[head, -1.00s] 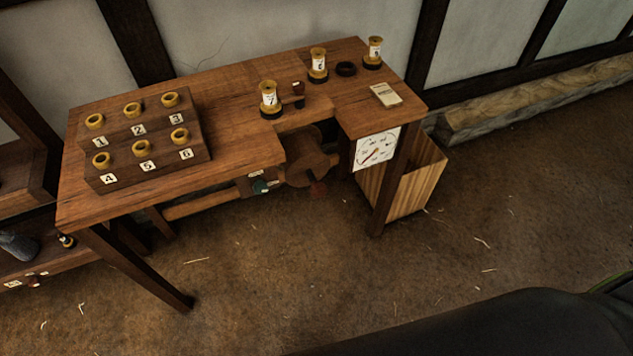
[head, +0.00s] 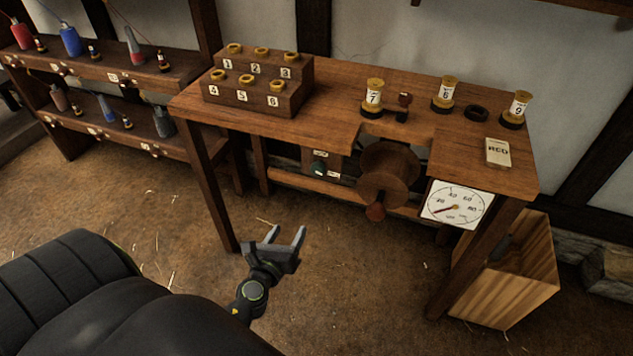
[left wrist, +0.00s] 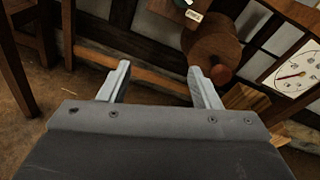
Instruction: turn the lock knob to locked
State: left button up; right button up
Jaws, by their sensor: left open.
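A small dark green knob (head: 319,168) sits on a wooden panel under the bench top, left of the large wooden reel. I take it for the lock knob. Small pale labels are above and below it, too small to read. In the left wrist view the knob (left wrist: 182,3) is cut by the top edge, with a pale label (left wrist: 193,17) beside it. My left gripper (head: 286,232) is open and empty, in front of the bench and lower in the picture than the knob, apart from it. My right gripper is not in view.
The wooden bench (head: 320,122) carries a rack of numbered holders (head: 262,98). The reel (head: 386,172) has a red-brown handle (head: 376,212); a dial (head: 456,205) is right of it. A wooden bin (head: 510,280) stands at the right. A shelf (head: 120,72) is at the left.

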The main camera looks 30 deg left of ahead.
pick_arm(q)
notch_tip(320, 180, up, 5)
jog(key=w+m+t, duration=0.1)
jog(key=m+t, duration=0.1)
jog(key=m, duration=0.2)
send_near(316, 171)
jog(key=x, duration=0.9)
jog(key=shift+w+r, duration=0.1)
jog(key=shift+r, duration=0.05)
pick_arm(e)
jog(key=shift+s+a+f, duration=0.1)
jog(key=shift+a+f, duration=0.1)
pick_arm(q)
jog(key=shift+c, duration=0.5)
jog(key=c, duration=0.8)
jog(key=shift+c, duration=0.2)
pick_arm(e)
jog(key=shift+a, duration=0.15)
